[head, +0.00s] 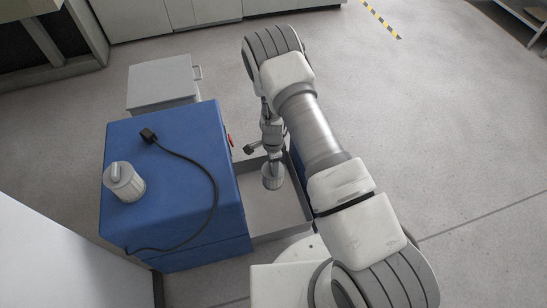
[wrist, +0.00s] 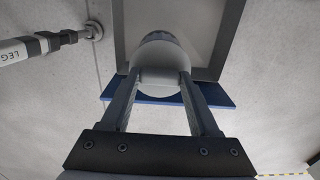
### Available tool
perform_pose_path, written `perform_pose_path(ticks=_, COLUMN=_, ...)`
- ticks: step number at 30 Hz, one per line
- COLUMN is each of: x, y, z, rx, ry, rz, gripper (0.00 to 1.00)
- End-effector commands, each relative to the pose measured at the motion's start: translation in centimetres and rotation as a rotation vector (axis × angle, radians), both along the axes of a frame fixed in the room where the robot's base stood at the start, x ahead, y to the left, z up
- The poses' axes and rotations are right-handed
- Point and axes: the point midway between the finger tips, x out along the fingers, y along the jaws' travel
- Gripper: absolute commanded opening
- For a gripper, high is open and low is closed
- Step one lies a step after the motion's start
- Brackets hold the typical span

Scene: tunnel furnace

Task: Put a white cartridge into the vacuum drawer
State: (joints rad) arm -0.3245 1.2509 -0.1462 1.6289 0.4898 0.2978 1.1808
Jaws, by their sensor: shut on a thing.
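My gripper (head: 271,156) points down over the open vacuum drawer (head: 262,211), which is pulled out from the right side of the blue machine (head: 178,180). It is shut on a white cartridge (head: 272,178); in the wrist view the cartridge (wrist: 160,58) sits between the two fingers with the grey drawer (wrist: 208,40) beyond it. I cannot tell the exact gap between the cartridge and the drawer floor.
A black cable (head: 190,160) lies on the machine's top. A grey bin (head: 162,82) stands behind it. A white surface (head: 60,265) is at the front left, dark shelving (head: 45,35) at the back left. The floor to the right is clear.

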Motion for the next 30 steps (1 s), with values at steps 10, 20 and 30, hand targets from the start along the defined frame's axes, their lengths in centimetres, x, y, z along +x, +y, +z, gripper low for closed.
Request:
perform_pose_path(ticks=10, x=0.0, y=0.0, z=-8.3, rx=0.000, ry=0.001, rz=0.002, gripper=0.00)
perform_pose_path(ticks=20, x=0.0, y=0.0, z=-15.8, rx=0.000, ry=0.001, rz=0.003, gripper=0.00)
perform_pose_path(ticks=30, x=-0.1, y=0.0, z=-23.5, rx=0.001, ry=0.001, rz=0.002, gripper=0.00)
